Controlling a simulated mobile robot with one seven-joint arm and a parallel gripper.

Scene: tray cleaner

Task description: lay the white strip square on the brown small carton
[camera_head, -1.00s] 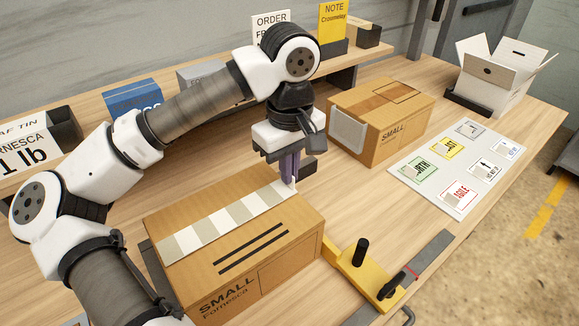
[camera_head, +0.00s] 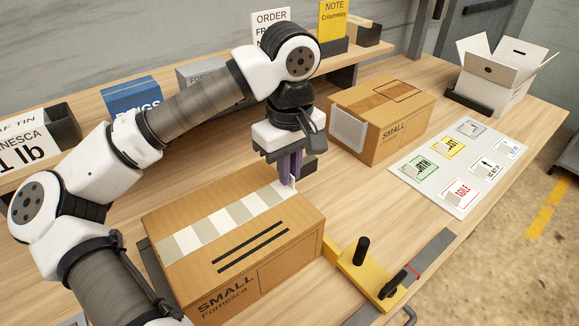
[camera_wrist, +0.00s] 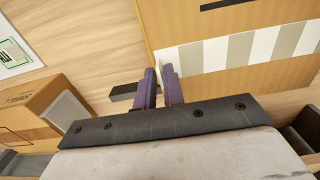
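The brown small carton (camera_head: 285,243) stands on the bench in the foreground, with "SMALL" on its side and two dark bars on top. The white strip (camera_head: 222,218), banded white and grey, lies along the top near its far edge; it also shows in the wrist view (camera_wrist: 240,50). My gripper (camera_head: 290,180) points down at the strip's right end. In the wrist view the purple fingertips (camera_wrist: 160,75) are parted by a narrow gap, with a small white end of the strip by them. They look slightly open. Whether they touch the strip is hard to tell.
A yellow fixture (camera_head: 360,270) with black knobs sits close to the carton's right side. Another small carton (camera_head: 385,120) stands behind, beside a board of labels (camera_head: 455,205). A white open box (camera_head: 495,75) is at the back right. A shelf runs behind.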

